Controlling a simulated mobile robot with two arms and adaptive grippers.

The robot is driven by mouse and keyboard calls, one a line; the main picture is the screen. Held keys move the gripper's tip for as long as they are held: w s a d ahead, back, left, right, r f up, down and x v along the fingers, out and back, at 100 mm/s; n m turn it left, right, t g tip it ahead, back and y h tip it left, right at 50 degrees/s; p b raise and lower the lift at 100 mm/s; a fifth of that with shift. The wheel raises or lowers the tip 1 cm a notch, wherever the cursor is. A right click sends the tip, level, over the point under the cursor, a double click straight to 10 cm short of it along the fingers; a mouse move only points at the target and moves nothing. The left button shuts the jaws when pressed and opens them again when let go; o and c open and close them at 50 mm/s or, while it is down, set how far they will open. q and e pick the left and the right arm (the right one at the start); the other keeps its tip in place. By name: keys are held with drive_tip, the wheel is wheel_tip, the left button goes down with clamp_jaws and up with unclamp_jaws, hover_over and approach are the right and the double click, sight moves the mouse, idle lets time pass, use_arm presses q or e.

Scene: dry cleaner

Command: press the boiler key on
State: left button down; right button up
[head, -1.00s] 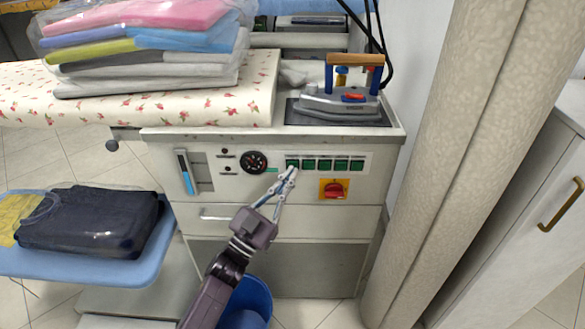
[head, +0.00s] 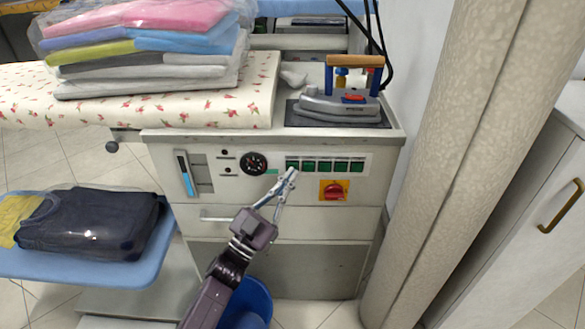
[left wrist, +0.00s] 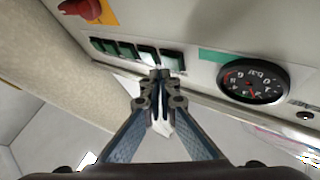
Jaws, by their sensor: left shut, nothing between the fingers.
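A row of dark green keys (head: 324,165) sits on the front panel of the ironing station. The labels are too small to read, so I cannot tell which one is the boiler key. My left gripper (head: 290,173) is shut and empty, with its tips at the lower edge of the leftmost key (head: 292,163). In the left wrist view the row looks reversed; the shut fingertips (left wrist: 159,75) are just below the two keys nearest the gauge, and the end key (left wrist: 172,60) is beside them. I cannot tell whether they touch. My right gripper is out of view.
A round gauge (head: 254,163) is left of the keys. A red rotary switch on a yellow plate (head: 334,190) is below them. An iron (head: 340,102) stands on top. A drawer (head: 325,219) and a blue bin (head: 256,297) are below.

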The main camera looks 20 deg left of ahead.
use_arm(q)
drive_tip(key=shift+w, duration=0.1)
drive_tip(key=shift+w+a, duration=0.1)
drive_tip(key=shift+w, duration=0.25)
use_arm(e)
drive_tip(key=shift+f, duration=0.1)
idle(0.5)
use_arm(q)
drive_tip(key=shift+s, duration=0.1)
drive_tip(key=s+d+p, duration=0.2)
drive_tip(key=s+p, duration=0.1)
drive_tip(key=s, duration=0.3)
drive_tip(key=shift+s, duration=0.25)
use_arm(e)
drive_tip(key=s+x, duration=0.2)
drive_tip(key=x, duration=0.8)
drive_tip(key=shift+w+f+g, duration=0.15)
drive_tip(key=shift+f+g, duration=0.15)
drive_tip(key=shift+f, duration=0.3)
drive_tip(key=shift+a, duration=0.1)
